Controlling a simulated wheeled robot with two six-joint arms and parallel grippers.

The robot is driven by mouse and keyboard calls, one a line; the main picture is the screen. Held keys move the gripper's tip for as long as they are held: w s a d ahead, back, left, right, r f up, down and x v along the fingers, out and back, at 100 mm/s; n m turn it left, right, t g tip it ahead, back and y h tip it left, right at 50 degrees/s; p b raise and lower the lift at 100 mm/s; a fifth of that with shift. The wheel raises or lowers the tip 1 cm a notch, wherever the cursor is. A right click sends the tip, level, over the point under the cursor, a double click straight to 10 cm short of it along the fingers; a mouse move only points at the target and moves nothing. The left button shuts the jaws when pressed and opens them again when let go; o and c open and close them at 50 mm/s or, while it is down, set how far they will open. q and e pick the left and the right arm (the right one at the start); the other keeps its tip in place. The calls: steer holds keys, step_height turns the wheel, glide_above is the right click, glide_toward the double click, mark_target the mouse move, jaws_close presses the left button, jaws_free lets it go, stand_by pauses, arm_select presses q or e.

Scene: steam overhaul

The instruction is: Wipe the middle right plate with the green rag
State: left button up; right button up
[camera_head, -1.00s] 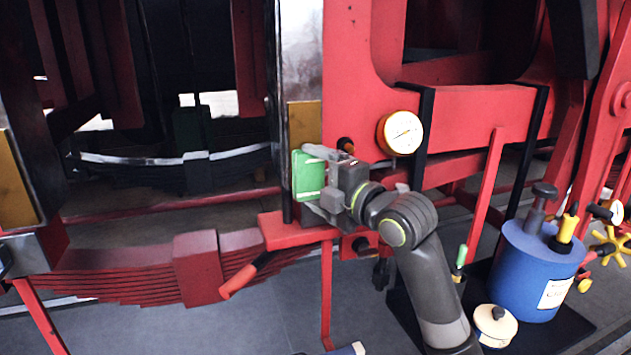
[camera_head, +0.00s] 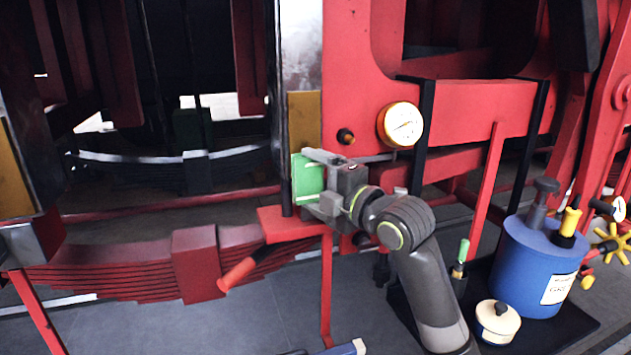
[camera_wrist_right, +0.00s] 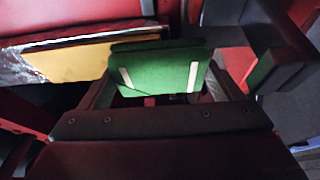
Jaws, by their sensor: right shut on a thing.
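My right gripper (camera_head: 327,181) is shut on the green rag (camera_head: 307,178), a flat pad with pale stripes. The gold-coloured plate (camera_head: 304,115) is upright on the shiny steel face at the middle of the head view. The rag covers the plate's lower part, and I cannot tell whether they touch. In the right wrist view the rag (camera_wrist_right: 160,72) sits between the fingers, beside and partly over the gold plate (camera_wrist_right: 80,60). My left gripper is not in view.
Another gold plate (camera_head: 12,175) is at the far left. A red leaf spring (camera_head: 130,268) runs below. A pressure gauge (camera_head: 401,125) sits right of the plate. A blue can (camera_head: 535,265) and a cream pot (camera_head: 497,322) stand on a dark mat at right.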

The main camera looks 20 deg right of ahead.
steer(key=shift+s+f+p, duration=0.1)
steer(key=shift+s+p, duration=0.2)
steer(key=shift+s, duration=0.3)
steer(key=s+p, duration=0.1)
steer(key=s, duration=0.3)
steer(key=shift+s+d, duration=0.15)
steer(key=shift+s, duration=0.05)
steer(key=shift+s, duration=0.1)
steer(key=shift+s+p, duration=0.3)
steer(key=shift+s, duration=1.15)
